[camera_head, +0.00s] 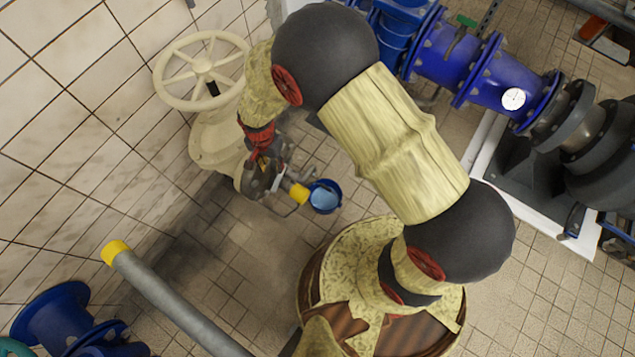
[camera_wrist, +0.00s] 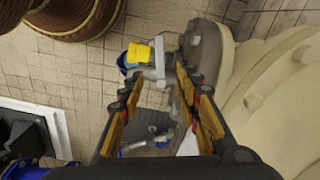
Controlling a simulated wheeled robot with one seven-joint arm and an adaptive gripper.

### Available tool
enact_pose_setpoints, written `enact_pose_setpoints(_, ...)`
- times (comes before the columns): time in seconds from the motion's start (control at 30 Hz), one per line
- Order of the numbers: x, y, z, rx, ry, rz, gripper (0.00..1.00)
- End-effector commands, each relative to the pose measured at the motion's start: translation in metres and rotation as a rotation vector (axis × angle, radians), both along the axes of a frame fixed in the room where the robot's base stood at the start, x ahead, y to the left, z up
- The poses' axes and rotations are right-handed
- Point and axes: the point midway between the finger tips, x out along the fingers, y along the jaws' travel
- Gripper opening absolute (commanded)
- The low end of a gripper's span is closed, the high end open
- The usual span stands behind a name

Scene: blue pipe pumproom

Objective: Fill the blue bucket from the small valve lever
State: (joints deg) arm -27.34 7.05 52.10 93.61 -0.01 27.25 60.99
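The blue bucket (camera_head: 325,207) stands on the tiled floor in the head view, just right of a yellow-ended outlet (camera_head: 299,193). Its inside looks light blue; I cannot tell whether that is water. In the wrist view only part of the bucket (camera_wrist: 122,62) shows behind the yellow end (camera_wrist: 140,53). My gripper (camera_wrist: 158,80) is open, its two fingers spread on either side of the small grey pipe fitting. In the head view my gripper (camera_head: 263,180) is close to this fitting, left of the bucket. The small valve lever is not clearly distinguishable; contact is unclear.
A cream valve with a large handwheel (camera_head: 203,72) stands against the tiled wall. A grey pipe with a yellow end (camera_head: 170,295) is at lower left. Blue pipework (camera_head: 450,55) and a dark pump (camera_head: 590,140) fill the upper right. Open floor lies at lower right.

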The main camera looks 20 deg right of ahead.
Motion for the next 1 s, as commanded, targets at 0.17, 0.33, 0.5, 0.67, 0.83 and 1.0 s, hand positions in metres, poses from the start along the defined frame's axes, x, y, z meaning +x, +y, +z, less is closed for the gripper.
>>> enact_pose_setpoints(0.17,0.000,0.000,0.000,0.000,0.000,0.000,0.33)
enact_pose_setpoints(0.33,0.000,0.000,0.000,0.000,0.000,0.000,0.33)
enact_pose_setpoints(0.5,-0.001,0.002,0.000,0.000,0.000,0.005,0.33)
enact_pose_setpoints(0.67,-0.026,0.019,-0.020,-0.020,0.036,0.063,0.33)
enact_pose_setpoints(0.83,-0.065,0.044,-0.061,-0.066,0.105,0.160,0.33)
enact_pose_setpoints(1.0,-0.101,0.061,-0.100,-0.129,0.162,0.288,0.33)
